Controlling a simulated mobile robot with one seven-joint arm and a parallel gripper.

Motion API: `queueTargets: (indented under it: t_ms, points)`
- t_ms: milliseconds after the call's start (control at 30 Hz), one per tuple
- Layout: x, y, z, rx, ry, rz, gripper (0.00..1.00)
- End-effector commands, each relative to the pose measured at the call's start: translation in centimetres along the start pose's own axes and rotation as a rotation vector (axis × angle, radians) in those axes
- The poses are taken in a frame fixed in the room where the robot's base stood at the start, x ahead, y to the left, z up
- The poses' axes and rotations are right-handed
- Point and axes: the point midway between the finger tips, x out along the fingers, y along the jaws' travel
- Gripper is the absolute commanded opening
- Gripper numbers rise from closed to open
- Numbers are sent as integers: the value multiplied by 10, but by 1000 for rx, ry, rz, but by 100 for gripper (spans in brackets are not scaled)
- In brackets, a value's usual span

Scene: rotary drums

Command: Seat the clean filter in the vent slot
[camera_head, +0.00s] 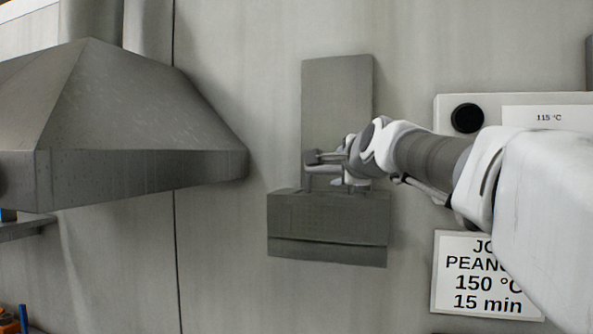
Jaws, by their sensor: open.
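A tall flat grey panel (338,95) is upright against the wall. Below it a wider, darker grey block (327,213) projects from the wall, with a horizontal line across its lower part. I cannot tell for sure which of these parts is the clean filter and which is the vent slot. My gripper (327,184) is open, in front of the panel's lower part. Its fingers point down at the block's top edge. I cannot tell whether they touch it. The arm comes in from the right and hides part of the panel's lower right side.
A large grey metal hood (120,130) juts out at the left. At the right are a white control box with a black knob (467,118) and a "115 °C" label, and a job card (480,290) partly behind my arm. The wall below the block is bare.

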Motion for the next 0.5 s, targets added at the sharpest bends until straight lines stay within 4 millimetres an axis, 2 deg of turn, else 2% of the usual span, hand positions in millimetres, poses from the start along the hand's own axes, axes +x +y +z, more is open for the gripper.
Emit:
queueTargets:
  t_ms: [300,500]
  points:
    - [-61,0,-1,1,1,-5,57]
    - [-92,0,-1,0,1,-3,57]
